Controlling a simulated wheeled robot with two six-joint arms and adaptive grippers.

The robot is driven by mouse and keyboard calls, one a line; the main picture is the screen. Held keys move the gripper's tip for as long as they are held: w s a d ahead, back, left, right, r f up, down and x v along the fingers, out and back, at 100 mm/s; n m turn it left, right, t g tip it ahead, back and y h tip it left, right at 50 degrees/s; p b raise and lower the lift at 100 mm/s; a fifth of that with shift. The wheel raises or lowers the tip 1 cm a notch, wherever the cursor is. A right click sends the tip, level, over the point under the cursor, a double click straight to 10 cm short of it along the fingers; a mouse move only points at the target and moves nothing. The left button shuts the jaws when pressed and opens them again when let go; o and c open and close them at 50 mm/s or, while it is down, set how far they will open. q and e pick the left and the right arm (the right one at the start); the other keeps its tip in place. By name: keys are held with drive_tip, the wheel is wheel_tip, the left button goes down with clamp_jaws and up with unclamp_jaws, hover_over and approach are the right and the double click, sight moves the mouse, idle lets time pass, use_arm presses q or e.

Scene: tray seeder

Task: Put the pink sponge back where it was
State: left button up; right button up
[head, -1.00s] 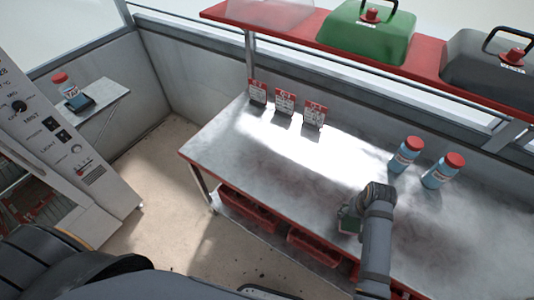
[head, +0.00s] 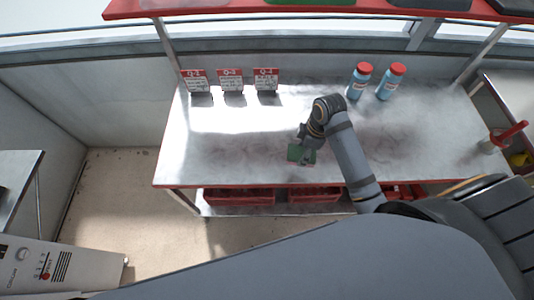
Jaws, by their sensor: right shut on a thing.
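My right gripper (head: 304,143) reaches in from the lower right over the metal bench (head: 240,158). It is shut on a small flat green block (head: 295,153), held over the front part of the bench; I cannot tell whether it touches the top. The gripper partly covers the block. I see no pink sponge in view. My left gripper is out of view.
Signs Q-2 (head: 197,82), Q-3 (head: 231,81) and Q-4 (head: 266,80) stand along the bench's back left. Two blue bottles with red caps (head: 358,84) (head: 389,85) stand behind my arm. Red crates (head: 238,197) sit below.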

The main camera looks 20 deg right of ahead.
drive_tip(key=shift+s+r+n, duration=0.3)
drive_tip(key=shift+r+n, duration=0.2)
drive_tip(key=shift+n, duration=0.2)
drive_tip(key=shift+s+a+r, duration=0.1)
drive_tip(key=shift+a, duration=0.15)
drive_tip(key=w+a+f, duration=0.2)
drive_tip(key=w+f, duration=0.1)
drive_tip(key=w+a+f+p, duration=0.1)
drive_tip(key=w+a+f, duration=0.2)
drive_tip(key=w, duration=0.1)
drive_tip(key=w+a+f+p, duration=0.1)
drive_tip(key=w+a+f, duration=0.1)
drive_tip(key=w+f, duration=0.1)
drive_tip(key=shift+w+a+f, duration=0.15)
drive_tip(key=shift+w+a, duration=0.15)
drive_tip(key=shift+w, duration=0.15)
drive_tip(key=shift+w+f, duration=0.1)
drive_tip(key=shift+f, duration=0.1)
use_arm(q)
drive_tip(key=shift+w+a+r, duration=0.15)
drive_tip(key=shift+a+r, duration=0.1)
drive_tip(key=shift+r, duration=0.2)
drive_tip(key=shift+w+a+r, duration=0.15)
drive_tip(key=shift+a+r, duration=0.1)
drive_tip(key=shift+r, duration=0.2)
use_arm(e)
drive_tip(key=shift+w+a+f, duration=0.1)
drive_tip(key=shift+a+f, duration=0.05)
drive_tip(key=shift+f, duration=1.55)
drive_tip(key=shift+f, duration=0.1)
